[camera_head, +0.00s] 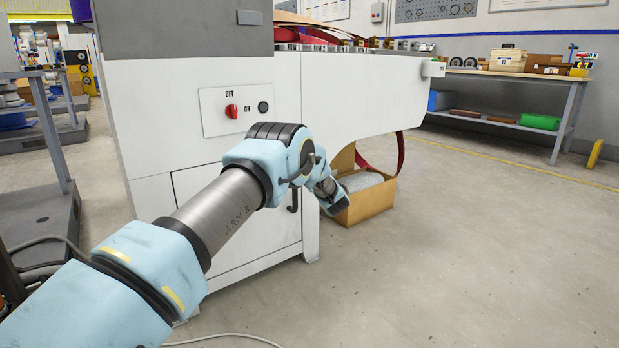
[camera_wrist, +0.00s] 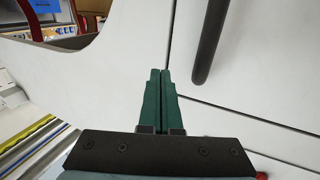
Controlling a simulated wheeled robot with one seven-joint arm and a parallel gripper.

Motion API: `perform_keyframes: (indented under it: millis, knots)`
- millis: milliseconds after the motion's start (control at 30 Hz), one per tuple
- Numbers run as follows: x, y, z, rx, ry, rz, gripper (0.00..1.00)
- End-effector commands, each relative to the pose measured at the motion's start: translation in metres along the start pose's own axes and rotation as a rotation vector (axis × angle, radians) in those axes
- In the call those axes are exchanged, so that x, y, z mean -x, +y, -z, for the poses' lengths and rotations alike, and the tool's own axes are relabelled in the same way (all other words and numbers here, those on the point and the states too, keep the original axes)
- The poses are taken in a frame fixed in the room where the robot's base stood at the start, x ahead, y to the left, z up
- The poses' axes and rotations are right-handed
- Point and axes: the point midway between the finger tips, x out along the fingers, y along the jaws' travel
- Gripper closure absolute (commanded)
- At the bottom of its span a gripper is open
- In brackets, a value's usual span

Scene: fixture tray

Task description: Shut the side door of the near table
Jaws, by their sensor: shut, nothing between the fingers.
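The near table (camera_head: 335,95) has a white body with a side door (camera_head: 235,245) low on its face. The door looks flush or nearly flush with the panel; I cannot tell whether it is fully closed. My arm hides part of its upper area. A dark handle (camera_head: 293,200) shows at the door's right side. In the wrist view, the handle (camera_wrist: 212,40) is a black bar on the white door (camera_wrist: 270,55), with thin seams beside it. My gripper (camera_wrist: 160,72) has its green fingers together and empty, left of the handle near the seams. Its fingertips are not clear in the head view.
An open cardboard box (camera_head: 370,205) with grey contents stands on the floor right of the table's leg. A red switch (camera_head: 231,111) is on the panel above the door. The floor (camera_head: 480,260) at the right is clear. A workbench (camera_head: 500,75) stands behind.

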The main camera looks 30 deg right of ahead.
Motion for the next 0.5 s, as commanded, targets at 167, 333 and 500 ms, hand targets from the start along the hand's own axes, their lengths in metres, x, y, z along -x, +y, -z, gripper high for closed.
perform_keyframes:
  millis: [167,333,500]
  knots:
    - [0.019,0.009,0.003,-0.001,-0.001,-0.002,1.00]
    - [0.042,0.018,0.003,-0.001,-0.002,-0.003,1.00]
    - [0.067,0.028,0.003,-0.001,-0.001,-0.004,1.00]
